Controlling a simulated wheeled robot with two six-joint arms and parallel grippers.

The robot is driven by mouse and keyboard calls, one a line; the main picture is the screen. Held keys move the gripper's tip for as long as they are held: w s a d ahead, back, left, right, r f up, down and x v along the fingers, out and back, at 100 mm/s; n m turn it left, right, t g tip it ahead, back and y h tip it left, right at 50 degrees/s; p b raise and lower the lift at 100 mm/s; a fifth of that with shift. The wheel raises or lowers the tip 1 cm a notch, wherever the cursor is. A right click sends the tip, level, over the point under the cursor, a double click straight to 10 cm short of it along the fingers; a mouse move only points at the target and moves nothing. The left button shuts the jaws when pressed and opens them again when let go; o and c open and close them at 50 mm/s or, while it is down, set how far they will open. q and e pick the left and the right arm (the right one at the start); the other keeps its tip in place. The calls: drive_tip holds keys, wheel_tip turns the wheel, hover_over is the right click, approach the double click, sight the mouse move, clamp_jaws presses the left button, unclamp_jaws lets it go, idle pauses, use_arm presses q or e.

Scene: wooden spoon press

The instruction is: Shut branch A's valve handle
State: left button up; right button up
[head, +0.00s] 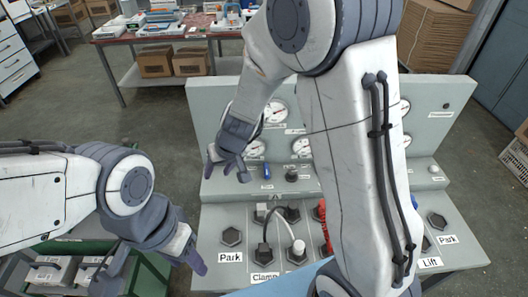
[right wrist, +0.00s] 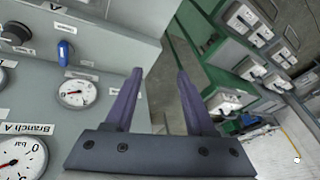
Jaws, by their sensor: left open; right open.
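A small blue handle (head: 266,170) stands on the grey panel's ledge, above a plate marked A. A blue handle also shows in the right wrist view (right wrist: 66,50), upright in the picture, with a small label beside it. A gauge labelled Branch A (right wrist: 20,158) is at that view's lower left. I cannot tell for certain which handle is branch A's valve. My right gripper (head: 227,172) is open and empty, just left of the blue handle and apart from it. Its fingers (right wrist: 160,75) point past the panel's left edge. My left gripper (head: 150,274) is open and empty, low at the left.
The grey panel (head: 213,105) carries several gauges and a dark knob (head: 291,174). Its lower deck holds hexagonal sockets, plugs with cables and Park, Clamp and Lift labels. My right arm hides its middle. Green shelving (right wrist: 215,100) stands beyond the panel's edge. A workbench (head: 120,40) is behind.

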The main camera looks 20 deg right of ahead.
drive_tip(key=w+d+f+m+h+p, duration=0.2)
drive_tip(key=w+d+f+m, duration=0.15)
drive_tip(key=w+d, duration=0.45)
drive_tip(key=h, duration=0.2)
approach(267, 170)
drive_tip(key=shift+m, duration=0.35)
drive_tip(key=b+x, duration=0.4)
drive_tip(key=x, duration=0.3)
drive_tip(key=shift+w+f, duration=0.1)
drive_tip(key=shift+f, duration=0.25)
drive_tip(key=shift+w+f, duration=0.2)
drive_tip(key=shift+f, duration=0.2)
use_arm(q)
drive_tip(key=shift+f, duration=0.5)
use_arm(e)
clamp_jaws()
